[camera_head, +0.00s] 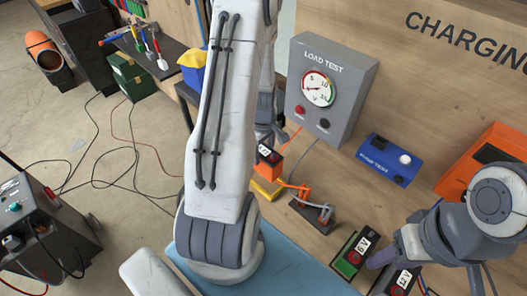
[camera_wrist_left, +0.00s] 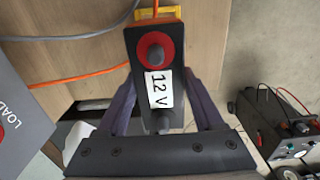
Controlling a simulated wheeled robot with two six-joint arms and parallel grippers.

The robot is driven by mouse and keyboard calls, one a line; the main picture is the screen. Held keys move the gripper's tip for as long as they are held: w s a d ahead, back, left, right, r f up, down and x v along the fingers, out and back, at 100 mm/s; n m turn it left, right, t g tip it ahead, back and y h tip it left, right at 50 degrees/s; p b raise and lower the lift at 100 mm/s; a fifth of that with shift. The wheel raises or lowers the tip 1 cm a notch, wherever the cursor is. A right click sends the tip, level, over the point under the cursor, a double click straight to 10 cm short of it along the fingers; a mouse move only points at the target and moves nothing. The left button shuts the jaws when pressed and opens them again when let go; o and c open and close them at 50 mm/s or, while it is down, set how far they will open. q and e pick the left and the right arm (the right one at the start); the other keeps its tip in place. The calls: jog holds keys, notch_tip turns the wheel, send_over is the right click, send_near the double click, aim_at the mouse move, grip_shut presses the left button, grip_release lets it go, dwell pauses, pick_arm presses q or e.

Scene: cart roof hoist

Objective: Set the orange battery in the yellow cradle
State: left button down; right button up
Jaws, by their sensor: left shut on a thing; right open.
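The orange battery (camera_head: 267,160) has a dark top with a red terminal and a 12 V label. My left gripper (camera_head: 268,138) is shut on it, and in the left wrist view the battery (camera_wrist_left: 155,85) sits between the two fingers. The yellow cradle (camera_head: 264,190) is just below the battery in the head view, partly hidden by my left arm. A yellow edge of it (camera_wrist_left: 158,12) shows past the battery's far end in the left wrist view. I cannot tell whether the battery touches the cradle. My right gripper (camera_head: 422,268) is open, near other batteries at lower right.
A grey load test box (camera_head: 330,88) stands behind the battery. An orange clamp with cables (camera_head: 308,208) lies right of the cradle. A green 6 V battery (camera_head: 352,255), another 12 V battery (camera_head: 399,283) and a blue tester (camera_head: 387,160) are further right.

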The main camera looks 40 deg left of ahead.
aim_at(263, 168)
pick_arm(q)
jog(key=shift+f+b, duration=1.7)
jog(key=shift+f, duration=0.55)
jog(key=shift+f+b, duration=1.4)
jog(key=shift+f, duration=0.5)
dwell(0.4)
jog(key=shift+c, duration=0.6)
grip_release()
jog(key=shift+o, duration=0.6)
jog(key=shift+s, duration=0.1)
notch_tip(263, 168, up, 9)
jog(key=shift+r+b, duration=0.15)
jog(key=shift+b, duration=0.7)
jog(key=shift+r, duration=0.65)
